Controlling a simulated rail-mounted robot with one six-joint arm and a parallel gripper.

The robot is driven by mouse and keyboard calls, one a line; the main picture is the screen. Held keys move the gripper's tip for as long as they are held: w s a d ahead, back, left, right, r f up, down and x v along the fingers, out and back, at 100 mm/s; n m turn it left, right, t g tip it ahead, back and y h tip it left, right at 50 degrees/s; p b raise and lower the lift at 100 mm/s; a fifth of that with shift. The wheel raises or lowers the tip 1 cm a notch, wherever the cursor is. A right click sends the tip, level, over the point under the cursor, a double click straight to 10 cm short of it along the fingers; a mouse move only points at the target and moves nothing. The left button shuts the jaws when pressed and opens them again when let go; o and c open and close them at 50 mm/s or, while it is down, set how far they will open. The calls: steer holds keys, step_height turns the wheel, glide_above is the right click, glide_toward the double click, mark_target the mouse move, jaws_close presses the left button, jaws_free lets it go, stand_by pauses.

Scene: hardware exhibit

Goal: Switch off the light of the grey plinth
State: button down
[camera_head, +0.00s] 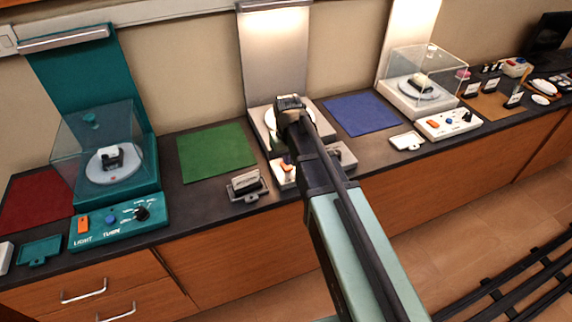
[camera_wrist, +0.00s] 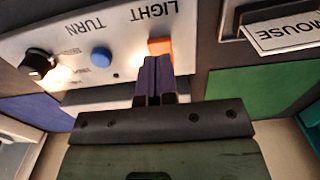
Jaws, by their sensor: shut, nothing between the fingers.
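The grey plinth stands mid-counter in the head view, with a tall grey back panel (camera_head: 273,65). The lamp bar (camera_head: 272,4) at its top is lit and brightens the panel. Its control panel (camera_wrist: 120,28) in the wrist view carries an orange switch (camera_wrist: 160,47) under the word LIGHT, a blue button (camera_wrist: 101,56) and a black knob (camera_wrist: 37,64). My gripper (camera_wrist: 155,60) is shut and empty, its fingertips right at the orange switch's edge; I cannot tell whether they touch. In the head view my arm covers part of the plinth and hides the fingertips.
A teal plinth (camera_head: 118,200) with a clear cover stands left, and a lit white plinth (camera_head: 405,100) right. Green (camera_head: 215,152) and blue (camera_head: 361,113) mats flank the grey plinth. A MOUSE label stand (camera_wrist: 285,30) is close beside the control panel.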

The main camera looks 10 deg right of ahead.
steer(key=shift+f+b, duration=1.3)
stand_by(0.4)
steer(key=shift+r, duration=0.15)
step_height(320, 180, up, 7)
steer(key=p, duration=0.7)
steer(key=s+m, duration=0.1)
steer(key=s, duration=1.4)
steer(key=shift+m, duration=0.3)
